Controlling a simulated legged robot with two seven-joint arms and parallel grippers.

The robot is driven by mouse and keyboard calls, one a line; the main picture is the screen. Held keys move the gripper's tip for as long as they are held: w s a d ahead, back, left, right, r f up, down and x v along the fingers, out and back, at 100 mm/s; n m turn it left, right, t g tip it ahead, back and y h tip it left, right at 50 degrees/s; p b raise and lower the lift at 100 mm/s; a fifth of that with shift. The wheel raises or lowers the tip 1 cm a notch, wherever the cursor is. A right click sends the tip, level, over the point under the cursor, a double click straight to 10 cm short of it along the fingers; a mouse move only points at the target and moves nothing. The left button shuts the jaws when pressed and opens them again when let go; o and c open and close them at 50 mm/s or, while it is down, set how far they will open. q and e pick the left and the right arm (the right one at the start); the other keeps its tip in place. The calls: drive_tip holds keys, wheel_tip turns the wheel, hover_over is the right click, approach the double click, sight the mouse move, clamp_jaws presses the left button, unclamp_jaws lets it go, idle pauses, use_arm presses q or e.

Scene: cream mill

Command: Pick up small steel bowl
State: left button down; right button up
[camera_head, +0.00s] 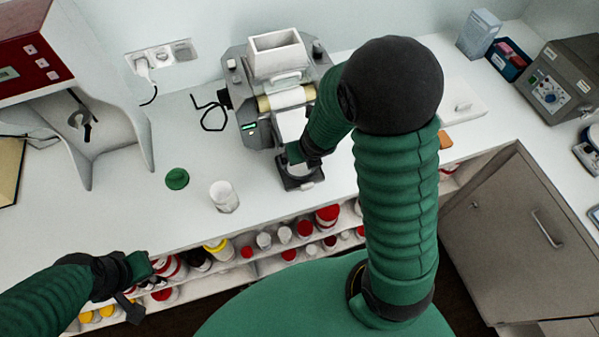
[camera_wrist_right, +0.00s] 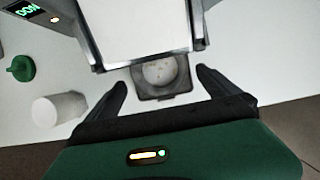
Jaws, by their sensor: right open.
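A small round bowl (camera_wrist_right: 160,72), pale inside, sits on a dark square base (camera_wrist_right: 178,90) under the chute of the mill in the right wrist view. In the head view the bowl (camera_head: 300,170) is partly covered by my right gripper. My right gripper (camera_wrist_right: 162,80) is open, with one black finger on each side of the bowl's base in the picture and nothing between them. I cannot tell how far the fingers are from the bowl. My left gripper (camera_head: 138,288) hangs at the counter's front edge, away from the bowl; its jaw opening is unclear.
The mill (camera_head: 275,70) stands directly behind the bowl, its chute (camera_wrist_right: 140,30) overhanging close to my right gripper. A white cup (camera_head: 224,196) and a green lid (camera_head: 177,179) stand to the left. Shelves with several jars (camera_head: 304,229) lie below the counter (camera_head: 120,215).

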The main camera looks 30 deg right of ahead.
sight(300, 169)
drive_tip(key=x, duration=0.1)
drive_tip(key=b+x, duration=0.1)
drive_tip(key=x, duration=0.2)
drive_tip(key=shift+w+d, duration=0.25)
drive_tip(key=shift+d, duration=0.05)
drive_tip(key=f+b, duration=0.1)
drive_tip(key=a+f+b, duration=0.1)
drive_tip(key=w+f+b, duration=0.1)
drive_tip(key=shift+a, duration=0.15)
drive_tip(key=shift+w+a, duration=0.1)
drive_tip(key=shift+w, duration=0.1)
drive_tip(key=shift+d, duration=0.4)
drive_tip(key=shift+c, duration=0.6)
drive_tip(key=shift+d, duration=0.45)
drive_tip(key=c, duration=0.5)
drive_tip(key=shift+c, duration=1.1)
drive_tip(key=shift+a, duration=0.6)
drive_tip(key=c, duration=1.2)
clamp_jaws()
use_arm(q)
drive_tip(key=x, duration=0.3)
drive_tip(key=s+x, duration=0.1)
drive_tip(key=shift+w+d+f, duration=0.15)
drive_tip(key=shift+f, duration=0.35)
use_arm(e)
drive_tip(key=shift+s+d, duration=0.25)
drive_tip(key=shift+d, duration=0.1)
